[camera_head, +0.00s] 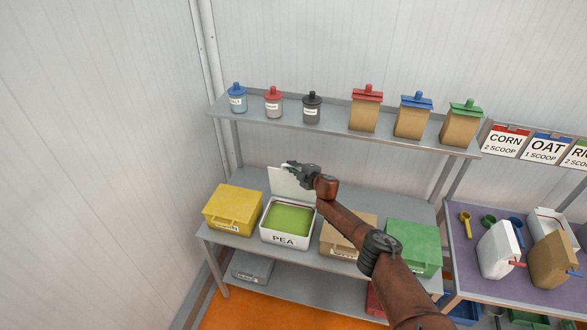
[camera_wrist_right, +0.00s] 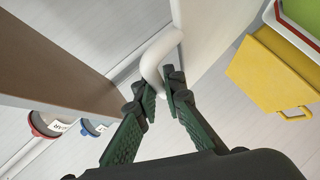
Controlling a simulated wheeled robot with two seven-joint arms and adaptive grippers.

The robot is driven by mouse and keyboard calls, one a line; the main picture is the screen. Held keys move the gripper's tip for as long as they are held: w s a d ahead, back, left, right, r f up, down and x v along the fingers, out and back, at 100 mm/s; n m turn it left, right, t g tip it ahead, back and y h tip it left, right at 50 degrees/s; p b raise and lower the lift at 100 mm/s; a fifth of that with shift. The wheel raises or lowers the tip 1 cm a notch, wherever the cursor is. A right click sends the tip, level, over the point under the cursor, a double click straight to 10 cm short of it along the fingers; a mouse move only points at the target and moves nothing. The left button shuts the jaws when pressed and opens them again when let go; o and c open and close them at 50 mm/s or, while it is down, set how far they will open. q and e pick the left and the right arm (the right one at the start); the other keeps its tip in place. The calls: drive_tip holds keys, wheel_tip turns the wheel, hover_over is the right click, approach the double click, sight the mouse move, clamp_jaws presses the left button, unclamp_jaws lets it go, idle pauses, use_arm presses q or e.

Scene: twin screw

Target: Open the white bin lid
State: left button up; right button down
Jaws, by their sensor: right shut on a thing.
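The white bin (camera_head: 288,237) labelled PEA stands on the middle shelf and holds green contents. Its white lid (camera_head: 286,186) is raised and stands roughly upright at the back of the bin. My right gripper (camera_head: 293,169) is at the lid's upper edge. In the right wrist view my right gripper (camera_wrist_right: 160,88) is shut on the lid's white curved handle (camera_wrist_right: 158,60), which runs between the fingertips. The lid's panel (camera_wrist_right: 211,35) shows beside it. My left gripper is not in view.
A yellow bin (camera_head: 233,209) stands left of the white bin; a tan bin (camera_head: 349,231) and a green bin (camera_head: 413,246) stand right. The upper shelf (camera_head: 334,128) holds jars and lidded boxes above my gripper. A purple-topped table (camera_head: 475,266) with scoops and jugs is at right.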

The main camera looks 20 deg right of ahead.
drive_tip(key=shift+a, duration=0.1)
drive_tip(key=c, duration=2)
unclamp_jaws()
drive_tip(key=v, duration=1.2)
